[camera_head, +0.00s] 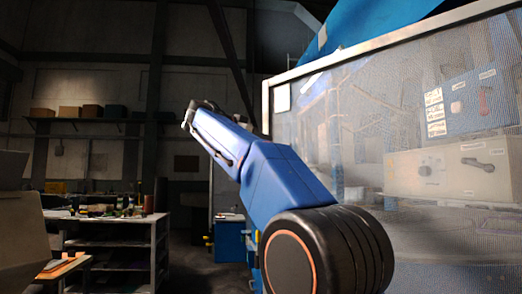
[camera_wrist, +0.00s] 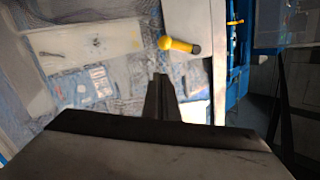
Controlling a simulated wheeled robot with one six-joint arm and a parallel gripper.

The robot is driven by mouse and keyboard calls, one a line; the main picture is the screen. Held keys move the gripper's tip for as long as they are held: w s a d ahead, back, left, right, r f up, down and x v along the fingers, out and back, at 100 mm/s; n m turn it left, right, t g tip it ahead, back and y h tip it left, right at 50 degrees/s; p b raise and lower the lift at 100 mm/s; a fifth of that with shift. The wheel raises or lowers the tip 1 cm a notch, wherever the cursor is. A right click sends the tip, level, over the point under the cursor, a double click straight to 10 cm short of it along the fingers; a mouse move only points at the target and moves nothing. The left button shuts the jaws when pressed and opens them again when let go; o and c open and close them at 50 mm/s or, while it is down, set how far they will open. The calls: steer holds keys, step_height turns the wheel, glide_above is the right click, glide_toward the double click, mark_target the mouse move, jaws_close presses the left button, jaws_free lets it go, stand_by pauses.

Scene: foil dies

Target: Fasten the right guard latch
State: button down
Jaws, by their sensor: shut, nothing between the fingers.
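The mesh guard (camera_head: 375,130) with its pale frame fills the right of the head view. In the wrist view the guard mesh (camera_wrist: 120,18) lies at the upper left, beside a pale frame post (camera_wrist: 192,18). A yellow handle with a dark end (camera_wrist: 182,46), which looks like the guard latch, lies across the post's edge, tilted slightly. My gripper (camera_wrist: 159,78) shows as dark fingers, shut and empty, pointing toward the guard below the handle in the picture. It appears apart from the handle. In the head view I cannot make out the latch or the fingertips.
Behind the mesh are a pale control box (camera_head: 455,172) and a blue panel (camera_head: 470,103). A workbench with shelves (camera_head: 120,245) stands at the left. A blue cabinet (camera_head: 231,241) stands in the middle background. Blue framework (camera_wrist: 238,70) is right of the post.

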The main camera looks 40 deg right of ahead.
steer(key=shift+w+a+r+m+h, duration=0.3)
steer(key=shift+w+r+m, duration=0.2)
steer(key=shift+r, duration=0.3)
steer(key=shift+d, duration=0.1)
steer(key=w+d+f, duration=0.2)
steer(key=d+f, duration=0.2)
steer(key=d, duration=0.6)
steer(key=shift+w+d, duration=0.2)
steer(key=shift+d, duration=0.05)
